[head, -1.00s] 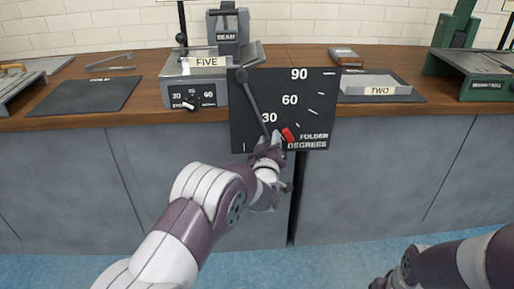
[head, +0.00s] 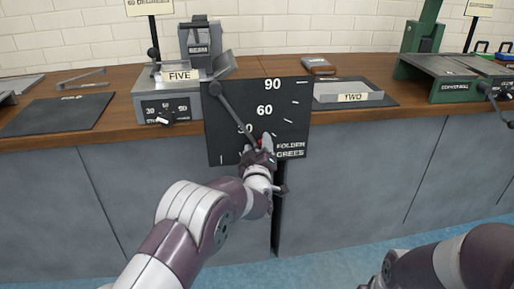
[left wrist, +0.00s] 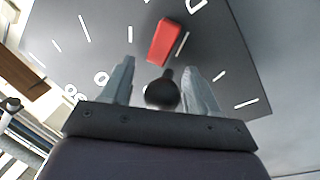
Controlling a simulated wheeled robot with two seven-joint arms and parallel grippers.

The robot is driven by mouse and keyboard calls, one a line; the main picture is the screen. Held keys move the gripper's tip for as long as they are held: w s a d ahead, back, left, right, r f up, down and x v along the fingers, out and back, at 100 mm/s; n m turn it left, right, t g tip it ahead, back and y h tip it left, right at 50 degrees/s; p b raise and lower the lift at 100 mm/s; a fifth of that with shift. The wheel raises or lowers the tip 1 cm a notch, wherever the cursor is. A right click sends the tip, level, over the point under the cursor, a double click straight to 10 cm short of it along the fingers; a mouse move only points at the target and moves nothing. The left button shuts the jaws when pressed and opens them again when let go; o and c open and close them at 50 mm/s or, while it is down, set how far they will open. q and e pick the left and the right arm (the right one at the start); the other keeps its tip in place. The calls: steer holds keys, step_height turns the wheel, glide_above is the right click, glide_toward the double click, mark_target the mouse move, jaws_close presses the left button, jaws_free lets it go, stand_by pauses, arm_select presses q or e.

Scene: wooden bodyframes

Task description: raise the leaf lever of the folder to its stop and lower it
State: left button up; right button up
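The folder's dark degree panel (head: 290,120) hangs at the bench front, marked 30, 60 and 90. Its grey leaf lever (head: 233,112) slopes down and right from a pivot at the panel's upper left and crosses the 30 mark. My left gripper (head: 259,152) is at the lever's lower end. In the left wrist view the lever's dark ball knob (left wrist: 162,93) sits between the two fingers, which stand apart with a gap visible on its left. A red marker (left wrist: 164,40) lies on the panel just beyond the knob; in the head view my gripper mostly hides it.
The FIVE machine (head: 180,76) with a small dial stands left of the panel. A dark mat (head: 60,120) lies farther left. The TWO tray (head: 350,97) and a green machine (head: 455,82) are to the right. Grey cabinet fronts (head: 350,190) lie below the bench.

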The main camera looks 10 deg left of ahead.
arm_select(q)
steer(key=s+d+f+p, duration=0.1)
steer(key=s+p, duration=0.2)
steer(key=s, duration=0.9)
steer(key=shift+s+d+f, duration=0.15)
steer(key=shift+s, duration=0.15)
